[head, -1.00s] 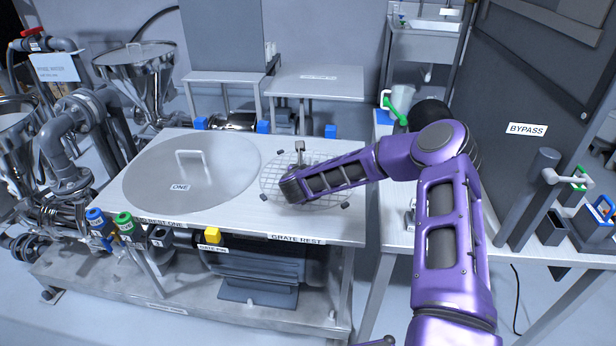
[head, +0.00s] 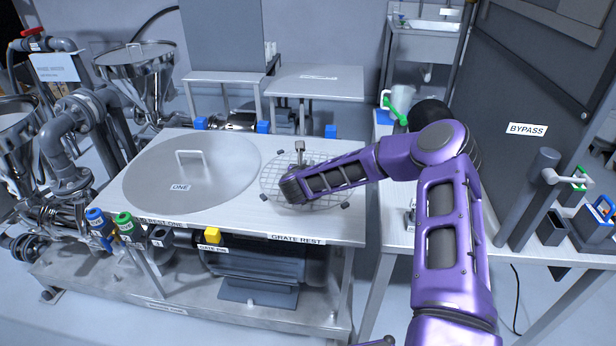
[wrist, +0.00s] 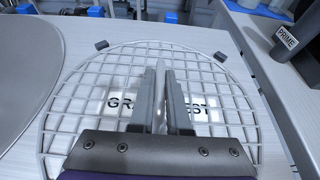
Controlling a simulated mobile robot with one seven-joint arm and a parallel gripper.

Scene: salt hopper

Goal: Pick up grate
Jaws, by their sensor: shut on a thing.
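The grate (head: 330,198) is a round white wire grid lying on the bench's right part, above the GRATE REST label. It also fills much of the wrist view (wrist: 85,88), with a second label partly readable through its mesh. My gripper (wrist: 161,75) is over the middle of the grate, its two fingers close together on a thin upright part that looks like the grate's handle. In the head view my wrist hides the fingers and part of the grate. The grate looks flat and level with the bench; I cannot tell any gap beneath it.
A large round lid (head: 215,180) marked ONE, with a handle, lies just left of the grate. Blue blocks (head: 330,131) stand along the bench's back edge. Small dark blocks (head: 346,206) sit around the grate's rim.

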